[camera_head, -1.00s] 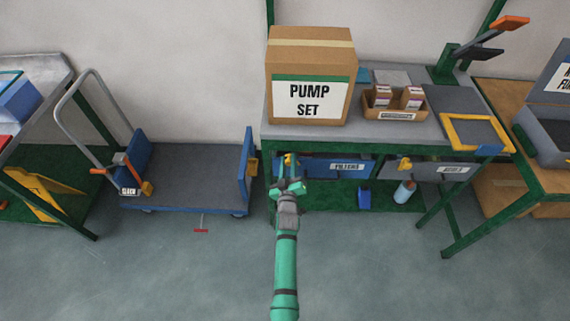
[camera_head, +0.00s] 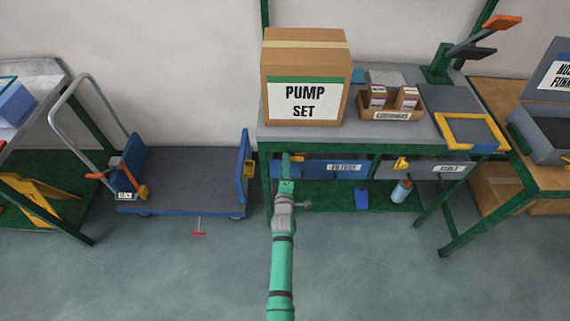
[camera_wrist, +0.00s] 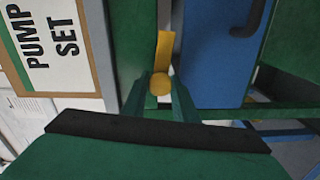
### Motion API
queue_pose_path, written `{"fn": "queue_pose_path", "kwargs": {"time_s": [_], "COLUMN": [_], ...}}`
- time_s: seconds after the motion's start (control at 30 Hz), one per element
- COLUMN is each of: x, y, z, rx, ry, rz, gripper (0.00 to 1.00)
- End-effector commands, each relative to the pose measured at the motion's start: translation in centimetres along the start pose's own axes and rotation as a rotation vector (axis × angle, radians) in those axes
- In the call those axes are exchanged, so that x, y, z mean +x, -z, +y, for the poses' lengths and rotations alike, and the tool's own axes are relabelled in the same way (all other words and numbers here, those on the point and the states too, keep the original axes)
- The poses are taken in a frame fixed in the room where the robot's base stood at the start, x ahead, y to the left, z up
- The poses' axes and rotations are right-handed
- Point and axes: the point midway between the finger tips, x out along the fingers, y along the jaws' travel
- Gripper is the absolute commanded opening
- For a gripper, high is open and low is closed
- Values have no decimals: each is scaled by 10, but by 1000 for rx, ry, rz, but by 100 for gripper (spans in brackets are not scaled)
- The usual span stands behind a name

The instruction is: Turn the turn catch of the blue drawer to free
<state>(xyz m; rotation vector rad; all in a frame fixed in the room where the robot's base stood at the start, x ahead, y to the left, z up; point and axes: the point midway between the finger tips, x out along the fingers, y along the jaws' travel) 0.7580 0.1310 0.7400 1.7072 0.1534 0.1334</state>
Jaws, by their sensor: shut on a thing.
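The blue drawer (camera_head: 325,169), labelled FILTERS, hangs under the workbench top and looks shut. It fills the upper right of the wrist view (camera_wrist: 215,55). Its yellow turn catch (camera_wrist: 164,52) is a flat bar with a round end, at the drawer's side next to a green bench post. My gripper (camera_wrist: 161,92) is shut on the turn catch, one green finger on each side of its round end. In the head view my gripper (camera_head: 286,166) reaches the drawer's left end and mostly hides the catch.
A second, grey drawer (camera_head: 436,169) with a yellow catch (camera_head: 401,163) is to the right. The PUMP SET box (camera_head: 306,80) stands on the bench above. A platform trolley (camera_head: 185,178) stands at left. A dark handle (camera_wrist: 250,20) shows on the blue drawer.

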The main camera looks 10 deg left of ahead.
Motion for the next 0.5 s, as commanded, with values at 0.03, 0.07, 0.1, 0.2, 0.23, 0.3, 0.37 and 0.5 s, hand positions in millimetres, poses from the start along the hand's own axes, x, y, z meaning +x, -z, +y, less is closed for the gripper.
{"fn": "queue_pose_path", "kwargs": {"time_s": [0.03, 0.07, 0.1, 0.2, 0.23, 0.3, 0.37, 0.5], "x": [-1, -1, -1, -1, -1, -1, -1, -1], "y": [2, 2, 1, 2, 2, 2, 1, 1], "z": [-2, -2, -2, -2, -2, -2, -2, -2], "rx": [-28, -44, -62, -102, -111, -130, -141, -155], "ry": [2, 2, 2, 2, 2, 2, 2, 2], "rz": [3, 3, 2, 3, 3, 3, 2, 2], "gripper": [0, 0, 0, 0, 0, 0, 0, 0]}}
